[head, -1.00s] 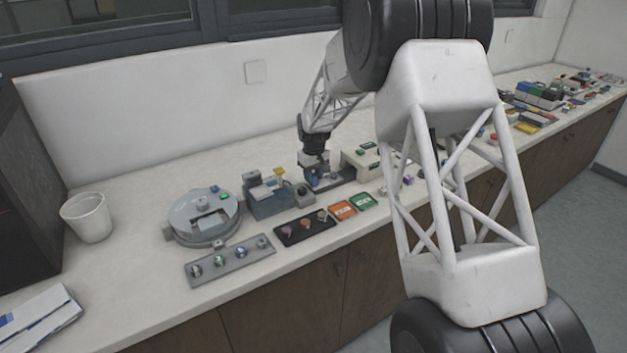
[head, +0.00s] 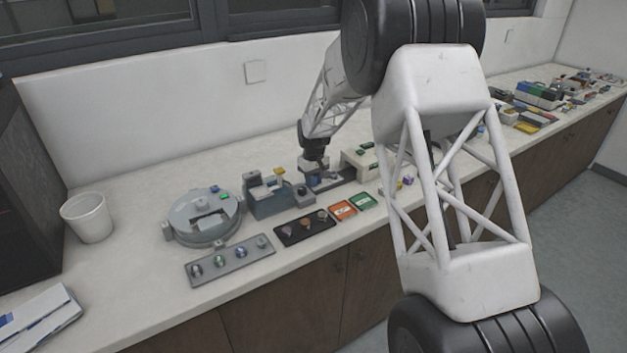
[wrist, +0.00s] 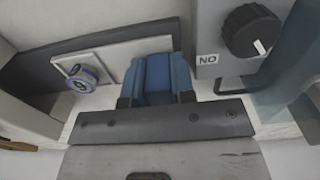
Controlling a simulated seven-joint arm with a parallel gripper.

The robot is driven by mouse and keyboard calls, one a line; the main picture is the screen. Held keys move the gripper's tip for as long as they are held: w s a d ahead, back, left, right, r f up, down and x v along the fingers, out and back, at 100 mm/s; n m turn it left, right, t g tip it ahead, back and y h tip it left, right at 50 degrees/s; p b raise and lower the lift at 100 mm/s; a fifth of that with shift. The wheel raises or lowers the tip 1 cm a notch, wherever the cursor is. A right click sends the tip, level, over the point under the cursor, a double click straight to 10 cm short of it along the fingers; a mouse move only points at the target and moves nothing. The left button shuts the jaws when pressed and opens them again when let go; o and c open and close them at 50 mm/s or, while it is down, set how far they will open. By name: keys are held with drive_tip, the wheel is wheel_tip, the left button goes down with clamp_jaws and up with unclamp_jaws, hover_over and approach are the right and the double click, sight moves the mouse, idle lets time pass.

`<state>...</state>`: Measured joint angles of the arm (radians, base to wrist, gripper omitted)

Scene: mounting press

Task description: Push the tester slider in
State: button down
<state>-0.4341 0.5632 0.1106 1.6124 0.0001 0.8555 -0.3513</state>
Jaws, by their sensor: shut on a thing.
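A pale plate (wrist: 112,62) bearing a round purple-rimmed piece (wrist: 82,78) lies left of the block on a dark track (wrist: 40,62). In the head view, my gripper is small and low over the tester's dark track (head: 345,178), between a grey device and a beige housing (head: 360,160).
A grey body with a black knob (wrist: 253,32) and a "NO" label (wrist: 208,59) stands close on the right in the wrist view. A round grey machine (head: 203,222), a grey tray (head: 230,262) and a black tray (head: 304,230) occupy the counter nearby. Orange and green cards (head: 343,210) lie in front.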

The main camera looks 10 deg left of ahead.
sight(342, 176)
drive_tip(key=w+d, duration=0.8)
drive_tip(key=shift+w+d+r, duration=0.1)
drive_tip(key=shift+w+d, duration=0.1)
drive_tip(key=shift+w, duration=0.05)
drive_tip(key=c, duration=1.2)
unclamp_jaws()
drive_tip(key=shift+w+d, duration=0.1)
drive_tip(key=shift+c, duration=0.2)
wheel_tip(342, 176, up, 8)
